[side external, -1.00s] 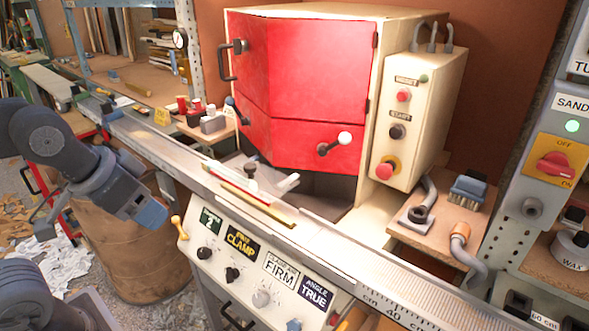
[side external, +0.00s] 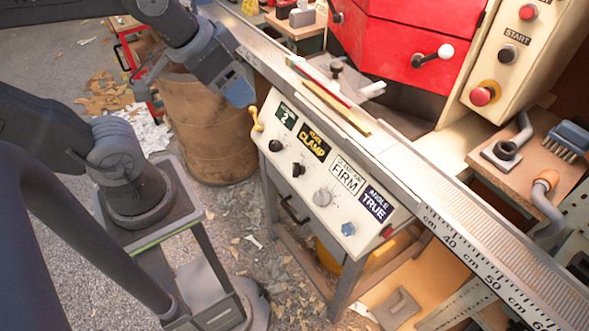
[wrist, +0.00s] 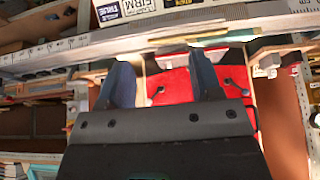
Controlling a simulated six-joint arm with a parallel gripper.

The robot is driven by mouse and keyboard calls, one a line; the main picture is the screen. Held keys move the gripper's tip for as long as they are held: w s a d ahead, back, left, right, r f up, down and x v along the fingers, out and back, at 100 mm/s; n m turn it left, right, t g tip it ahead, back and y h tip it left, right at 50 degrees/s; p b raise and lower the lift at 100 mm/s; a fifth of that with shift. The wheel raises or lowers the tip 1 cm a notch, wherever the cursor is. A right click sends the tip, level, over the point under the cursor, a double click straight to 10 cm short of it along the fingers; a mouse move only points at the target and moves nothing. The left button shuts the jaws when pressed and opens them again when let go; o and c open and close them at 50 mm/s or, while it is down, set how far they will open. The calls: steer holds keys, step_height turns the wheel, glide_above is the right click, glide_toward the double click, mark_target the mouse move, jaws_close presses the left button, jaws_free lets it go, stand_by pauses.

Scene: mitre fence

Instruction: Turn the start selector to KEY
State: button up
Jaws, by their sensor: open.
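The start selector (side external: 507,53) is a dark round knob on the cream control box, below the START label (side external: 517,36), in the upper right of the side external view. Its pointer direction is too small to read, and no KEY mark is legible. My gripper (side external: 240,90) is left of the fence rail, well away from the selector. In the wrist view my gripper (wrist: 163,82) has its two blue fingers apart with nothing held between them. I cannot make out the selector in the wrist view.
A red pushbutton (side external: 528,12) is above the selector and a red mushroom button (side external: 482,96) on yellow below it. The red hood (side external: 410,40) with a white-knobbed handle (side external: 445,52) adjoins the box. The long fence rail (side external: 400,180) and lower knob panel (side external: 320,170) lie between.

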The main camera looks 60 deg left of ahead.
steer(key=shift+c, duration=0.5)
steer(key=w+a+f+n+y, duration=0.1)
steer(key=w+a, duration=0.1)
steer(key=w+a+f+n+y, duration=0.1)
steer(key=w+a+f, duration=0.1)
steer(key=w+a+f+y, duration=0.1)
steer(key=w+a+f, duration=0.1)
steer(key=a, duration=0.1)
steer(key=shift+w+n+t, duration=0.25)
steer(key=shift+n+t, duration=0.05)
steer(key=shift+n, duration=0.1)
steer(key=c, duration=0.3)
steer(key=n+h, duration=0.3)
steer(key=h, duration=0.3)
glide_above(294, 168)
steer(key=s+a, duration=0.4)
steer(key=s, duration=0.3)
step_height(294, 168, down, 18)
steer(key=x, duration=1.3)
steer(key=shift+d+f, duration=0.1)
steer(key=shift+d, duration=0.2)
steer(key=shift+m, duration=0.3)
steer(key=c, duration=0.6)
